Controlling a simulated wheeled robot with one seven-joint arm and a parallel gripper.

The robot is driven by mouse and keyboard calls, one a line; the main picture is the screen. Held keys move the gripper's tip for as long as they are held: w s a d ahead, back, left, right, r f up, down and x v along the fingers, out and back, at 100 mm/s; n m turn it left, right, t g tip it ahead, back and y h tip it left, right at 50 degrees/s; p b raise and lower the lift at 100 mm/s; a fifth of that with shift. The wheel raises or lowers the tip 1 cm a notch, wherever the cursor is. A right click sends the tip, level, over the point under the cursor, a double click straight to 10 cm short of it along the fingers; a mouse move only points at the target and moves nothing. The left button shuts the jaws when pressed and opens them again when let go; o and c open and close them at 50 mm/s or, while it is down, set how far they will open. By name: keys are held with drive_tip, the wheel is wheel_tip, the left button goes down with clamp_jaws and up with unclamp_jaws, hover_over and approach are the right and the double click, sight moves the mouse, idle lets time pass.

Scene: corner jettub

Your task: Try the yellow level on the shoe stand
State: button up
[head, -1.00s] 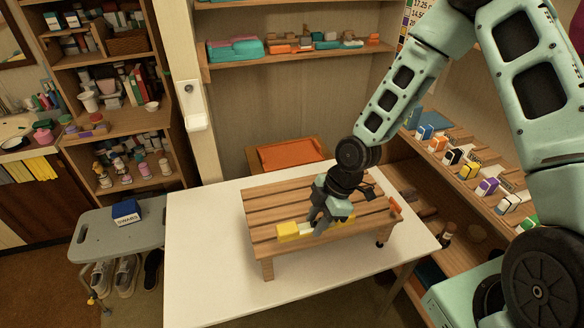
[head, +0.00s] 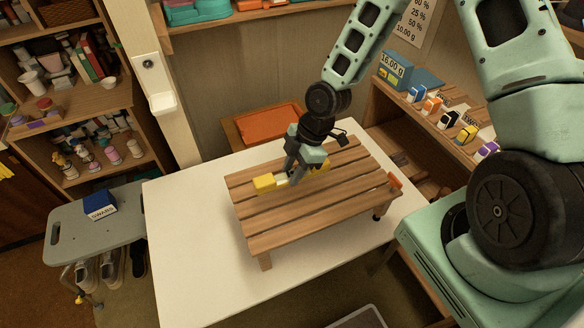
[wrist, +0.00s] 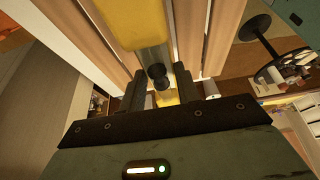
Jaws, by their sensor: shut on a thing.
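The yellow level (head: 264,183) is a short bar with a pale middle part. My gripper (head: 296,177) is shut on it, and its left end sticks out past the fingers. The level is over the back left part of a wooden slatted stand (head: 310,215), which stands on a white table. I cannot tell whether the level touches the slats. In the wrist view the level (wrist: 137,22) runs up from between the dark fingers (wrist: 160,92), with slats behind it.
A grey bench (head: 90,235) with a blue box (head: 100,206) on it and shoes beneath stands at the left. An orange tray (head: 268,124) lies behind the white table (head: 190,220). Shelves with small boxes (head: 432,104) are at the right. The table's front left is clear.

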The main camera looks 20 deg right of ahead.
sight(293, 192)
drive_tip(key=shift+f+b, duration=2)
drive_tip(key=shift+f, duration=0.75)
drive_tip(key=shift+f, duration=0.35)
drive_tip(key=o, duration=1.2)
drive_tip(key=shift+r, duration=0.1)
drive_tip(key=v, duration=1.7)
drive_tip(key=shift+d+r, duration=0.1)
drive_tip(key=shift+r, duration=0.05)
drive_tip(key=shift+s, duration=0.1)
